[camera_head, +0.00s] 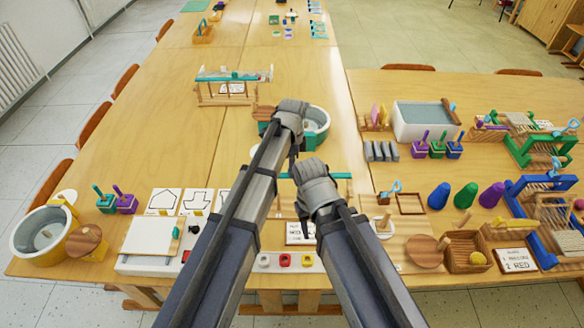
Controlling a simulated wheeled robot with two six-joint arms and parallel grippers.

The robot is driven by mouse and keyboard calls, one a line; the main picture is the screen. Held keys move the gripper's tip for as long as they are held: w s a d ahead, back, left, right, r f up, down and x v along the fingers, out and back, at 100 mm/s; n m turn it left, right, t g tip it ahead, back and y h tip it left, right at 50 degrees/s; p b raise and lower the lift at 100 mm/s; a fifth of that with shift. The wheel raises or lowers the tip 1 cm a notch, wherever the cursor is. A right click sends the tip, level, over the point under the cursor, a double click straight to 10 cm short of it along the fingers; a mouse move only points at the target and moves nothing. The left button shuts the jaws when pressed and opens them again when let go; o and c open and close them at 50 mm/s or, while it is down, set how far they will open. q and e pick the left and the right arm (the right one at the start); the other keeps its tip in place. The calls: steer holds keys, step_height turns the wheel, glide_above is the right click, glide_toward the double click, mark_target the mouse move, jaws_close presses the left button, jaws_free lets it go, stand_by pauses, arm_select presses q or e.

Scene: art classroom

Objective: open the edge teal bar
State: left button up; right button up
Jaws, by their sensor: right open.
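A thin teal bar (341,176) lies across the near middle of the table. My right gripper (309,169) is over it and hides its middle, so I cannot tell whether they touch. My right gripper is open, with no object visible in it. My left gripper (293,108) is farther forward, in front of a teal and white round container (318,128), and hides part of it. Its jaw opening cannot be made out. Another teal bar (228,76) sits on a wooden frame (205,97) farther back.
A white board box (147,246) and a white-and-yellow tub (26,250) are at left. A grey-topped white bin (397,124), colored pegs and blue and green racks (530,200) crowd the right. Bare table (195,150) lies left of my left gripper.

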arm_select(q)
steer(key=shift+o, duration=0.6)
steer(key=shift+r, duration=0.15)
step_height(320, 180, up, 8)
steer(key=p, duration=0.8)
steer(key=shift+f, duration=0.2)
